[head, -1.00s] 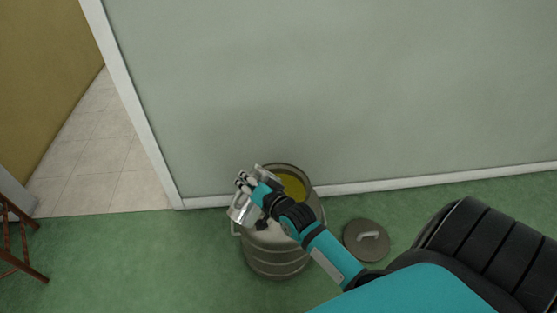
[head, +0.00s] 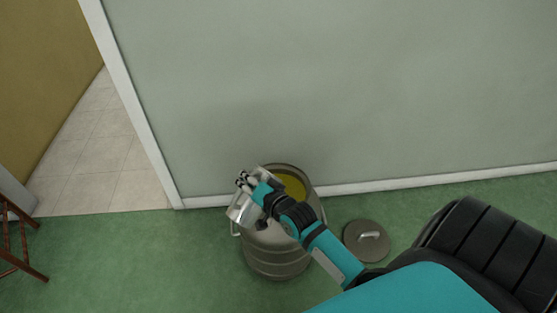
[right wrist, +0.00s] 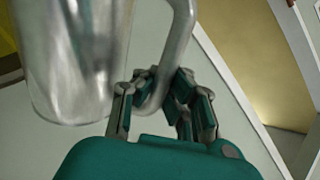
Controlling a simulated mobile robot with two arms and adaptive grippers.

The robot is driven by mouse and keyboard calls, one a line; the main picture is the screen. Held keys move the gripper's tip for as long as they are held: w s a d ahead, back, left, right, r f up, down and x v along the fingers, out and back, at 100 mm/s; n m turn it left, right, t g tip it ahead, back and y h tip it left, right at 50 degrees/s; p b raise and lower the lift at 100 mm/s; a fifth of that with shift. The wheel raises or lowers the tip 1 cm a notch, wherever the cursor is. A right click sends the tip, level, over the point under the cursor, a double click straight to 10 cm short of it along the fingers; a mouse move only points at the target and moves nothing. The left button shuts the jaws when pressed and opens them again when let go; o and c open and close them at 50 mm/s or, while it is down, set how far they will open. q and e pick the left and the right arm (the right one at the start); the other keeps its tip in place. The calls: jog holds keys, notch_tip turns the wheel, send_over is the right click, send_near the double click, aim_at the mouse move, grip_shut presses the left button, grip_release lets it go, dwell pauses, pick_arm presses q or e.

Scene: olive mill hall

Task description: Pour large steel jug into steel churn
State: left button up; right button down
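The steel churn (head: 275,260) stands upright on the green floor by the wall, its mouth open, with yellow-green liquid (head: 291,187) inside. My right gripper (head: 249,183) is above the left side of the churn's mouth. It is shut on the handle of the large steel jug (head: 238,212), which it holds tilted at the churn's upper left. In the right wrist view the jug (right wrist: 70,60) fills the upper left and its handle (right wrist: 183,45) runs down between the fingers (right wrist: 160,92). The jug's contents and any stream are hidden. My left gripper is not in view.
A round grey lid (head: 367,246) with a handle lies on the floor right of the churn. The wall (head: 340,90) is close behind. A doorway to a tiled floor (head: 110,160) is at left, with a brown wooden piece of furniture (head: 20,240) at the left edge.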

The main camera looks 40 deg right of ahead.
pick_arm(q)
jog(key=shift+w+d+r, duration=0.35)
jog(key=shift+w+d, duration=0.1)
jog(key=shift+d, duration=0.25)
pick_arm(e)
jog(key=shift+w+d+r+m, duration=0.1)
jog(key=shift+d+r+m, duration=0.05)
jog(key=shift+d+m, duration=0.2)
dwell(1.6)
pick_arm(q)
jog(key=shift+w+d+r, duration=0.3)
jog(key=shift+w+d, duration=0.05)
pick_arm(e)
jog(key=shift+d+m+y, duration=0.1)
jog(key=shift+m+y, duration=0.15)
jog(key=shift+y, duration=0.05)
dwell(1.0)
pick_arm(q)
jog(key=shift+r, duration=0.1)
